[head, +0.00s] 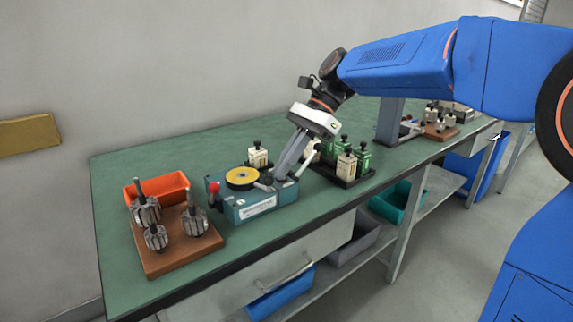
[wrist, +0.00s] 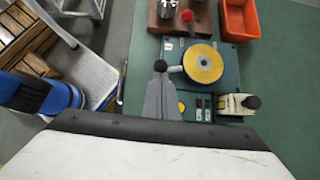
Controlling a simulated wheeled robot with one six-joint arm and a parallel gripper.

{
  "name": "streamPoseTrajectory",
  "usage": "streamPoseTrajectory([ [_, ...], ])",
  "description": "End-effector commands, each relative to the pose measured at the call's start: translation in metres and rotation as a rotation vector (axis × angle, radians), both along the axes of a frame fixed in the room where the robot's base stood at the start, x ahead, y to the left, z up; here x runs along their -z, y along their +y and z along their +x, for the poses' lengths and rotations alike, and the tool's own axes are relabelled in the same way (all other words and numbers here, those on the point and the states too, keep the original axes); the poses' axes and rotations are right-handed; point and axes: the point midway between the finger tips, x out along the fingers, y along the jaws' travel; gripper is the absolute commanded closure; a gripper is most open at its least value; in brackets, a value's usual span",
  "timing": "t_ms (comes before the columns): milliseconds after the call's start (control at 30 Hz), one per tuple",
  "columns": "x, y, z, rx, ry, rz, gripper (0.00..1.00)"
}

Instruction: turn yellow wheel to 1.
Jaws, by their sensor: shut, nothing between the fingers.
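The yellow wheel (head: 241,178) is a flat disc with a dark centre on top of a teal machine box (head: 259,204) on the green bench. It also shows in the wrist view (wrist: 203,64), face on. My gripper (head: 273,182) is shut and empty, its fingertips low over the right part of the box, beside the wheel. In the wrist view the shut fingers (wrist: 160,72) point at a black ball knob next to the wheel's left edge. I cannot tell whether they touch it. A red knob (head: 214,188) stands at the box's left end. No wheel numbers are readable.
A wooden board (head: 160,262) with several metal armatures and an orange bin (head: 168,187) are left of the box. A dark tray (head: 352,181) of green and cream blocks is right of it.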

Motion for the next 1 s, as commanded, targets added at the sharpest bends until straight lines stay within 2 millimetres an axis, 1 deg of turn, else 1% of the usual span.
streamPoseTrajectory([
  [233, -0.001, 0.000, -0.002, 0.014, -0.001, 0.001, 1.00],
  [367, -0.001, 0.002, -0.007, 0.056, -0.002, 0.001, 1.00],
  [800, -0.001, 0.019, -0.035, 0.350, -0.002, 0.002, 1.00],
  [1000, 0.000, 0.028, -0.044, 0.465, 0.000, 0.001, 1.00],
])
